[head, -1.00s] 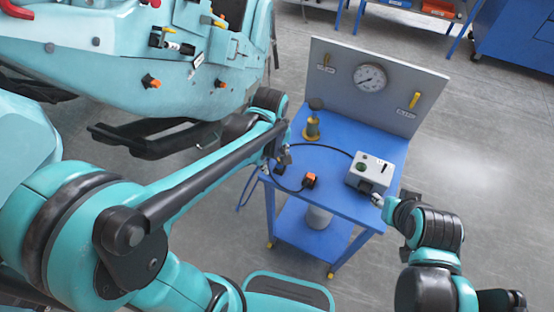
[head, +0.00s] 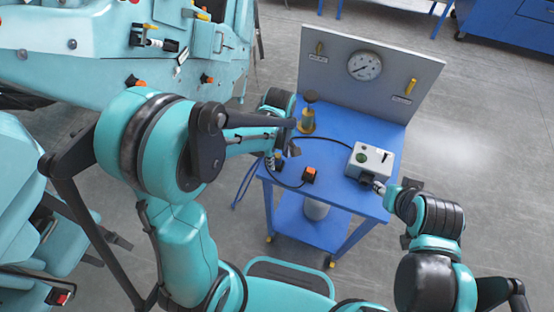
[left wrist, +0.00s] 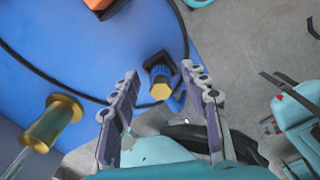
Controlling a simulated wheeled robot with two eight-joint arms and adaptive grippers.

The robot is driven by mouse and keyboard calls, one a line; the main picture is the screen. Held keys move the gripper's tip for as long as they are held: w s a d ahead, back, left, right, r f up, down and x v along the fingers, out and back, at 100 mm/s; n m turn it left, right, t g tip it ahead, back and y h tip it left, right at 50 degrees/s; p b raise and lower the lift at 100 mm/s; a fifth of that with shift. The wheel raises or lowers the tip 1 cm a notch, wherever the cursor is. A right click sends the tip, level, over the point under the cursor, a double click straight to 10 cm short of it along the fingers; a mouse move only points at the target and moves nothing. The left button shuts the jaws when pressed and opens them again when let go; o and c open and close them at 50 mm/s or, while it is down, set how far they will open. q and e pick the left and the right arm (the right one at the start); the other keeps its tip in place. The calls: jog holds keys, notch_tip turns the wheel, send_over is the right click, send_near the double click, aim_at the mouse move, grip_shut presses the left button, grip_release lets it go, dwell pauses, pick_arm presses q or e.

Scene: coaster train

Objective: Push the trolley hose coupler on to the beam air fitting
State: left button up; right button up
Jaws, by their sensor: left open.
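The hose coupler (left wrist: 160,80), dark with a brass hexagonal end, sits at the edge of the blue trolley (head: 345,128). In the left wrist view my left gripper (left wrist: 160,71) is open, with its fingers on either side of the coupler and no clear grip on it. In the head view my left gripper (head: 288,150) is over the trolley's left edge and partly hides the coupler. The teal beam (head: 80,75) at upper left carries several fittings; I cannot tell which is the air fitting. My right gripper (head: 379,187) is by the grey box; its jaws are too small to read.
A grey box (head: 371,160) with a green button and an orange-and-black block (head: 309,174) stand on the trolley. A black hose (left wrist: 55,84) curves across its top. A brass post (left wrist: 53,122) stands near my left gripper. A gauge panel (head: 330,60) rises behind.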

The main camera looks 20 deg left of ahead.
pick_arm(q)
jog(key=shift+c, duration=0.2)
grip_shut()
